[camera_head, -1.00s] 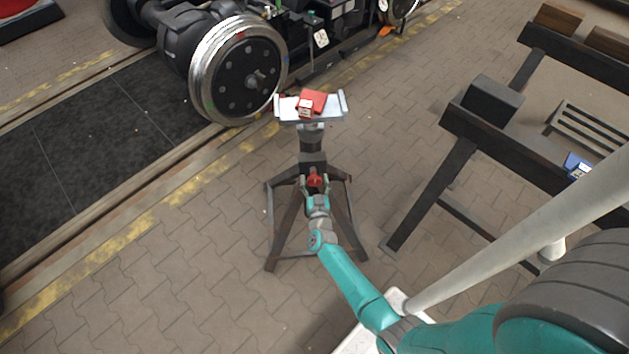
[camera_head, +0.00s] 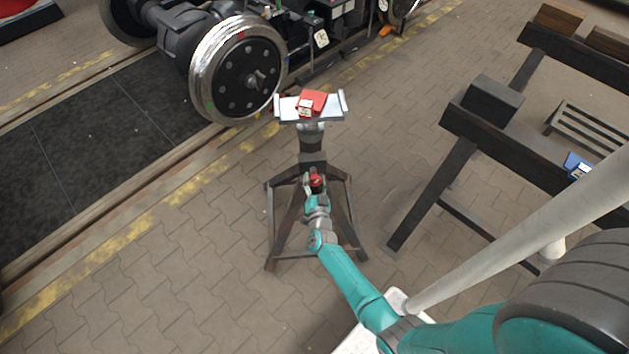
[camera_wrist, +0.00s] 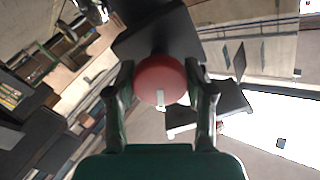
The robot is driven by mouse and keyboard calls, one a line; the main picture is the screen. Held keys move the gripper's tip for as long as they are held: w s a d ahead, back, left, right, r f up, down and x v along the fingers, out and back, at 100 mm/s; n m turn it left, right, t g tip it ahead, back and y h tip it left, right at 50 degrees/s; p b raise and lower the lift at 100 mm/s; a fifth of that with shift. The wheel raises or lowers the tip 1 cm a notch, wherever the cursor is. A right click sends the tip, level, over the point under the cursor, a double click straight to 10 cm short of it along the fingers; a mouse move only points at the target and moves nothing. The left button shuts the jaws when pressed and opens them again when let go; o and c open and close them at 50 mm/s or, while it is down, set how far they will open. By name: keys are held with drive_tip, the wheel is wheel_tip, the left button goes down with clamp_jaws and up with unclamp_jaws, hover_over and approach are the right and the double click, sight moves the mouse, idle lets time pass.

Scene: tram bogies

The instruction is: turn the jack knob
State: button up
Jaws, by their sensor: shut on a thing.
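The red round jack knob (camera_head: 316,180) sits on the front of the dark jack stand (camera_head: 313,160), below its column. The knob also shows in the wrist view (camera_wrist: 160,79), with a small pale mark on its lower face. My gripper (camera_head: 316,186) reaches it from the front, and in the wrist view its fingers (camera_wrist: 160,85) are closed on the knob's left and right sides. The jack stands upright on splayed legs and carries a pale metal cradle (camera_head: 333,107) at its top.
A red box (camera_head: 314,100) with a white label lies on the cradle. A wheelset (camera_head: 240,70) stands behind to the left. A dark trestle (camera_head: 520,140) with a blue item (camera_head: 577,165) is on the right. Paved floor left of the jack is clear.

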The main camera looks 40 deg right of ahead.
drive_tip(key=m, duration=1.5)
drive_tip(key=shift+m, duration=0.3)
drive_tip(key=m, duration=0.3)
drive_tip(key=shift+m, duration=0.3)
drive_tip(key=m, duration=0.3)
drive_tip(key=shift+m, duration=0.3)
drive_tip(key=m, duration=0.3)
drive_tip(key=shift+m, duration=2.2)
